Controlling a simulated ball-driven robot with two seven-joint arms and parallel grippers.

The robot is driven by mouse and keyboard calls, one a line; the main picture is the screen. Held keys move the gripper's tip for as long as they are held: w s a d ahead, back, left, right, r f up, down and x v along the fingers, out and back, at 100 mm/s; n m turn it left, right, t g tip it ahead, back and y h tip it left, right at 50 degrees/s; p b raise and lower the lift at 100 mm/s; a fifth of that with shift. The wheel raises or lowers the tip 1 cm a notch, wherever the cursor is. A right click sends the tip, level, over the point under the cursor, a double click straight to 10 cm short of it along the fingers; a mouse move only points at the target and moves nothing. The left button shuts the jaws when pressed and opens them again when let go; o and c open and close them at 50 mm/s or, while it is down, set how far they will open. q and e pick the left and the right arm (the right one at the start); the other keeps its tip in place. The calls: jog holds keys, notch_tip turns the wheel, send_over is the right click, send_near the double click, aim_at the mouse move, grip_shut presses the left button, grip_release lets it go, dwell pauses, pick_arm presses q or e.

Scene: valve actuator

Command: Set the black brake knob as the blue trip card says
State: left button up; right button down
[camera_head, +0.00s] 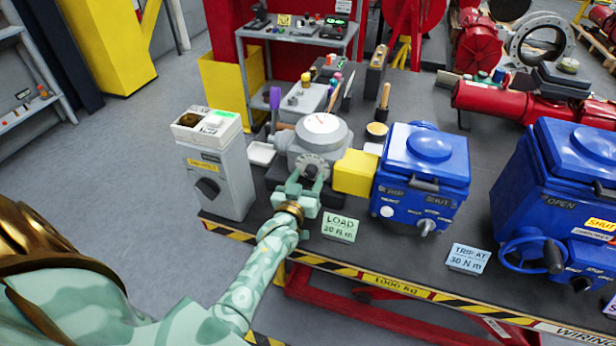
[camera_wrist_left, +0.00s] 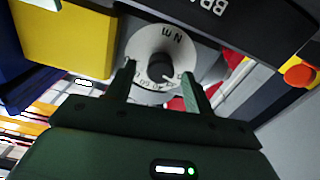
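The black brake knob (camera_wrist_left: 160,68) sits at the centre of a round pale dial (camera_wrist_left: 146,47) marked in N m, in the left wrist view. My left gripper (camera_wrist_left: 160,78) is open, with one finger on each side of the knob; I cannot tell whether they touch it. The blue trip card (camera_head: 467,259) stands at the bench's front edge and reads "TRIP AT 30 N m". My right gripper is not in view.
A green card (camera_head: 340,227) reads "LOAD 20 N m", right of my gripper. A yellow block (camera_head: 355,172) joins the brake unit to a blue actuator (camera_head: 424,170). A grey box (camera_head: 218,170) with a black selector stands at left. Another blue actuator (camera_head: 560,190) is at right.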

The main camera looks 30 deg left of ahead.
pick_arm(q)
jog(key=c, duration=1)
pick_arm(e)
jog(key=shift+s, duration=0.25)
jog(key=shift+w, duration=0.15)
pick_arm(q)
jog(key=shift+m, duration=0.4)
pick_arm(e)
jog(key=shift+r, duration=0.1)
pick_arm(q)
jog(key=shift+m, duration=0.6)
jog(key=shift+m+p, duration=0.35)
jog(key=shift+m, duration=1.55)
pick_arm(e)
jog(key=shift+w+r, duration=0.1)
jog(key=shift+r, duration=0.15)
